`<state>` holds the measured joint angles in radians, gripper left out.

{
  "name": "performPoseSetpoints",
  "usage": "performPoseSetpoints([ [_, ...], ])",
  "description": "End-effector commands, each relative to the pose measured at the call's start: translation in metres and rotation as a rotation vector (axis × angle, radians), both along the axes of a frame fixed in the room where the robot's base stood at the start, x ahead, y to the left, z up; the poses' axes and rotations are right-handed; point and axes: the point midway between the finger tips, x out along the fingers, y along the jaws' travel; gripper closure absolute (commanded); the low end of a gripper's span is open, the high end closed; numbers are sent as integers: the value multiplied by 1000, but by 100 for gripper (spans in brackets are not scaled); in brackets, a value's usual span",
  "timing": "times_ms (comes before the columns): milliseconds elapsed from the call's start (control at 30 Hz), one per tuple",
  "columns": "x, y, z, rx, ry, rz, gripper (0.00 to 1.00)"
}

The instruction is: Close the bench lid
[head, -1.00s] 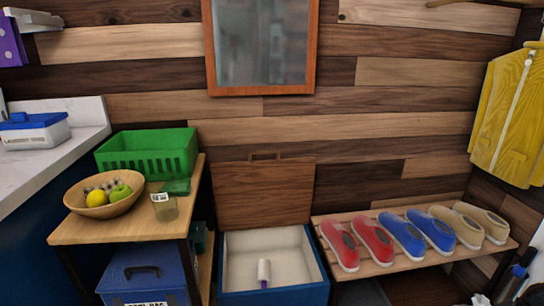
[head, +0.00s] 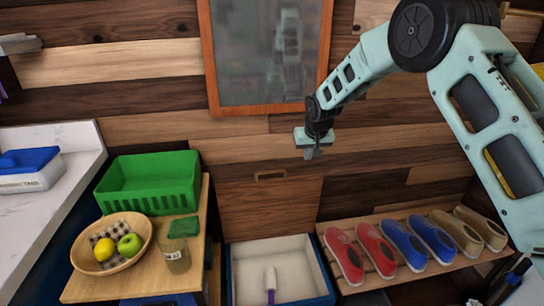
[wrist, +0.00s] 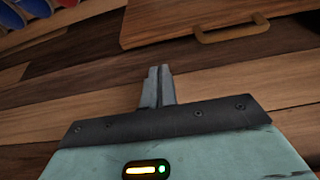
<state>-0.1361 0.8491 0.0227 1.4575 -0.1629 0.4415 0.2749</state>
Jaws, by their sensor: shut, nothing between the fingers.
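The bench is a blue box with a pale interior (head: 300,254), low in the middle of the head view. Its brown wooden lid (head: 262,208) stands open, upright against the plank wall, with a small handle (head: 270,176) at its top edge. A lint-roller-like item with a white head and purple handle (head: 270,279) lies inside the box. My gripper (head: 312,154) is up in front of the wall, above and right of the lid, touching nothing. Its fingers are shut and empty in the wrist view (wrist: 158,78), where the lid (wrist: 175,20) and its handle (wrist: 232,30) also show.
A slatted rack (head: 372,270) with several shoes stands right of the box. To the left, a small wooden table (head: 205,225) holds a green crate (head: 150,184), a fruit bowl (head: 85,262) and a glass jar (head: 176,256). A framed mirror (head: 213,80) hangs above.

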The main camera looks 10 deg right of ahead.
Motion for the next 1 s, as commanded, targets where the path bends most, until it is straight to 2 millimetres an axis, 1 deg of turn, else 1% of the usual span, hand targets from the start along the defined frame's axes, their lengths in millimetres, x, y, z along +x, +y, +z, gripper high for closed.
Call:
performPoseSetpoints([
  [33, 4, -4, -1, -3, -4, -7, 100],
  [167, 9, -5, -12, -4, -4, -9, 100],
  [500, 31, -5, -66, -3, -3, -8, 100],
  [600, 37, -4, -78, -3, -4, -8, 100],
  [800, 43, -4, -91, -2, -5, -7, 100],
  [1000, 44, -4, -94, -3, -5, -7, 100],
])
